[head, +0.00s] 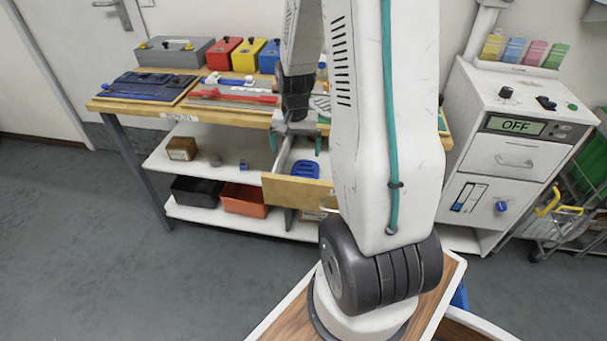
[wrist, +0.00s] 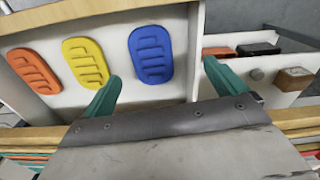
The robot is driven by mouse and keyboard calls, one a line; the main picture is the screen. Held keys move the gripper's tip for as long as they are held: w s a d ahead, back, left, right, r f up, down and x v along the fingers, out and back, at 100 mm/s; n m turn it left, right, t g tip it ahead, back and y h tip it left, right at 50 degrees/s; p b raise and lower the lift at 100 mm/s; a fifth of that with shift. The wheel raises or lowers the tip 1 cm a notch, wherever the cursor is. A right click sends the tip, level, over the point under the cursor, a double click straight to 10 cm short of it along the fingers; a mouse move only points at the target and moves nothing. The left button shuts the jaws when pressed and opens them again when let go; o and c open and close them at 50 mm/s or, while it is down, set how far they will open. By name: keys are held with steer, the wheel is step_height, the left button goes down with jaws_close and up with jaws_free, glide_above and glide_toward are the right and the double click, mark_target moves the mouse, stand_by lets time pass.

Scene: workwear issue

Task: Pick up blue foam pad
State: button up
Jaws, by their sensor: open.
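The blue foam pad (wrist: 150,54) is an oval ridged pad. It lies in the open drawer in the wrist view, right of a yellow pad (wrist: 86,62) and an orange pad (wrist: 34,71). In the head view the blue pad (head: 305,169) shows inside the drawer (head: 290,190), and my arm hides the other pads. My gripper (wrist: 160,85) is open and empty, with teal fingers. In the head view my gripper (head: 296,138) is above the drawer's back part.
The workbench (head: 175,118) above the drawer holds tools and coloured boxes. Shelves below hold a black bin (head: 196,190), an orange bin (head: 245,201) and a small cardboard box (head: 181,149). A white cabinet (head: 510,150) stands at the right. The floor at left is clear.

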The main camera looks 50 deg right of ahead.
mark_target(304, 176)
steer(key=shift+m, duration=0.5)
steer(key=f, duration=0.1)
steer(key=d+f, duration=0.2)
steer(key=f, duration=0.1)
steer(key=shift+s+d, duration=0.2)
steer(key=shift+s, duration=0.05)
steer(key=f, duration=0.7)
steer(key=shift+s+f, duration=0.15)
steer(key=shift+s, duration=0.05)
steer(key=c, duration=1.1)
